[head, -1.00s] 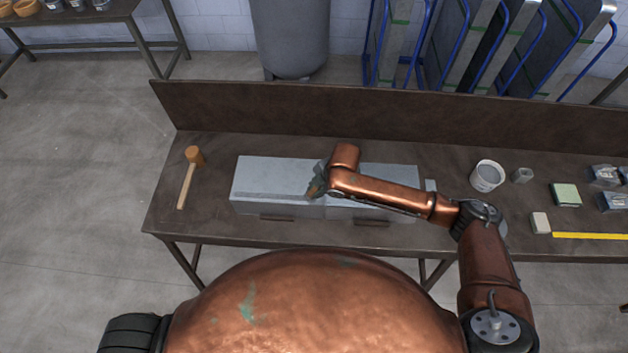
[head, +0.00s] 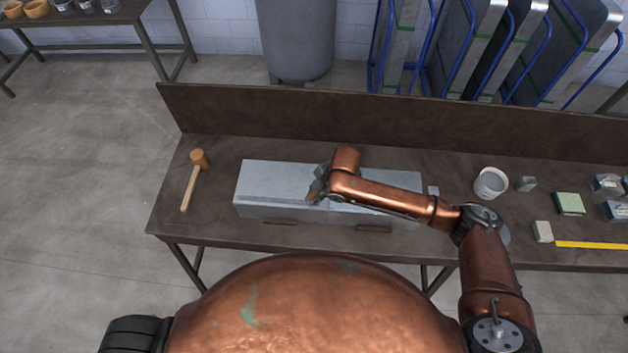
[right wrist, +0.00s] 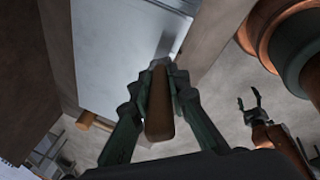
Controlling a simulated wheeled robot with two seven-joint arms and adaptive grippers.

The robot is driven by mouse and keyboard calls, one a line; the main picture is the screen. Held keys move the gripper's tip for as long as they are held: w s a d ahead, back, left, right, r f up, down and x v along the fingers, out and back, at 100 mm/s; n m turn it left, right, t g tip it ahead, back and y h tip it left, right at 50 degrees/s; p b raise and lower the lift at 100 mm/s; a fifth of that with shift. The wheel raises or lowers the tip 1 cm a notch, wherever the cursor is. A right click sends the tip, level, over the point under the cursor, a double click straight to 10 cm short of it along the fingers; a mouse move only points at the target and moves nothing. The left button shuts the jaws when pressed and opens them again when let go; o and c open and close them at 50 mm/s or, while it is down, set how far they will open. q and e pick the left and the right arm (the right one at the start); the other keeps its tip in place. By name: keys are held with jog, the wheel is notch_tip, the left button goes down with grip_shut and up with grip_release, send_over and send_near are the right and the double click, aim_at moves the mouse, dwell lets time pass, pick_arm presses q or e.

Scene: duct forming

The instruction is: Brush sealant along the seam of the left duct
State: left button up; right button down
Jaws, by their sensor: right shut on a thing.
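The left duct (head: 270,180) is a pale grey metal box lying on the bench, with a darker line running lengthwise along its top near the front edge. My right gripper (head: 316,190) is over its right end, partly hidden by my forearm. In the right wrist view it is shut on the brown wooden handle of the brush (right wrist: 159,105). The brush's tip is hard to make out, so I cannot tell whether it touches the duct. A dark strip shows on the duct (right wrist: 115,50) beyond the handle. My left gripper (right wrist: 250,103) hangs open and empty.
A second duct (head: 393,180) adjoins on the right, partly under my arm. A wooden mallet (head: 192,182) lies left on the bench (head: 185,220). A white bucket (head: 490,184), a green block (head: 569,203) and a yellow ruler (head: 590,245) are at the right. A raised board (head: 400,128) backs the bench.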

jog(key=shift+r+p, duration=2.95)
jog(key=shift+r, duration=0.5)
jog(key=shift+f, duration=0.1)
